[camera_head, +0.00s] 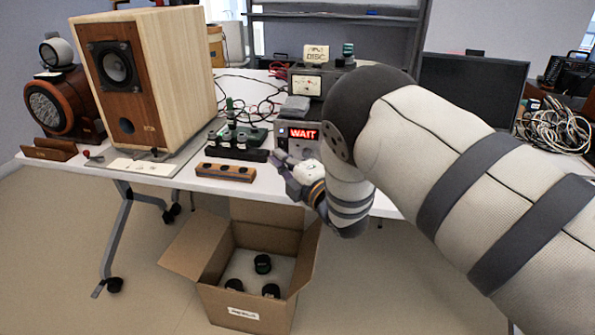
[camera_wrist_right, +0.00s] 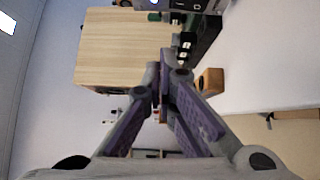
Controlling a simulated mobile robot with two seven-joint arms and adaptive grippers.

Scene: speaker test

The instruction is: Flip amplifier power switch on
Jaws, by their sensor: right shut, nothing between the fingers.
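A grey box (camera_head: 297,134) with a lit red "WAIT" display stands on the table, partly hidden behind my right arm. Behind it is a unit with a white meter (camera_head: 306,84). I cannot tell which of them is the amplifier, and I cannot make out its power switch. My right gripper (camera_head: 277,158) is just in front of and below the "WAIT" box, near the table's front edge. In the right wrist view its fingers (camera_wrist_right: 166,72) are together with nothing between them. My left gripper is in neither view.
A wooden speaker (camera_head: 160,75) stands left on the table. A black strip (camera_head: 237,151) and a wooden block (camera_head: 225,172) lie left of my gripper. An open cardboard box (camera_head: 245,305) with dark round parts stands on the floor. A monitor (camera_head: 470,90) is at the right.

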